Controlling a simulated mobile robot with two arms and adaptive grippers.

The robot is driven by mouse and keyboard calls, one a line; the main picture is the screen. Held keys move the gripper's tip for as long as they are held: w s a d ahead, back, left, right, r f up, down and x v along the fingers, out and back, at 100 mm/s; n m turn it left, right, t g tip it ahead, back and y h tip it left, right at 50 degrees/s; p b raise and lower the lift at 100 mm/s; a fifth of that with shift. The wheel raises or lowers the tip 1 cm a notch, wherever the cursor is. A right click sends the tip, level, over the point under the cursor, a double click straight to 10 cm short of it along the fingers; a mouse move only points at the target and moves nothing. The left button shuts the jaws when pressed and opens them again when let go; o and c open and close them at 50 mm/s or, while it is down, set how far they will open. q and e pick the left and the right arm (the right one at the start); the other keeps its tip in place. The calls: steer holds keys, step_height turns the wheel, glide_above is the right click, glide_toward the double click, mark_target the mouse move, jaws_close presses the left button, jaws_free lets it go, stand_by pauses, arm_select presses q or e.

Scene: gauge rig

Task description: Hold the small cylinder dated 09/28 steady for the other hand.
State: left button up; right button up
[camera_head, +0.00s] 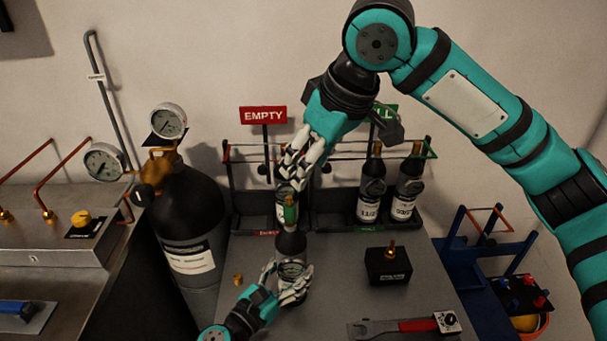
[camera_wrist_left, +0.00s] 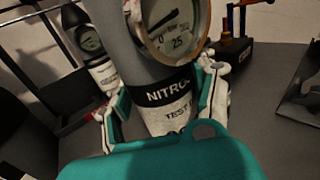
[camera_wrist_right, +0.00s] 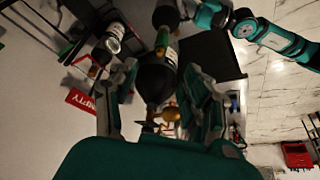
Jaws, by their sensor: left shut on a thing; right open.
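My left gripper (camera_head: 291,273) is shut around the lower body of a small dark cylinder (camera_head: 290,243), which stands upright at the worktop with a green and brass top. In the left wrist view the held cylinder (camera_wrist_left: 165,90) shows a round gauge and a label starting "NITRO"; I cannot read its date. My right gripper (camera_head: 298,172) is open and empty above and behind its top, fingers pointing down. In the right wrist view the small cylinder's brass and green top (camera_wrist_right: 162,42) shows beyond the open fingers.
Behind stands a rack with an EMPTY sign (camera_head: 264,116) and several small cylinders. A large black cylinder (camera_head: 190,220) with gauges stands left. A black block with brass fitting (camera_head: 388,265), a red-handled wrench (camera_head: 405,326) and a small brass piece (camera_head: 238,280) lie on the worktop.

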mark_target(292, 202)
steer(key=x, duration=1.3)
steer(key=shift+s+d, duration=0.15)
jaws_close()
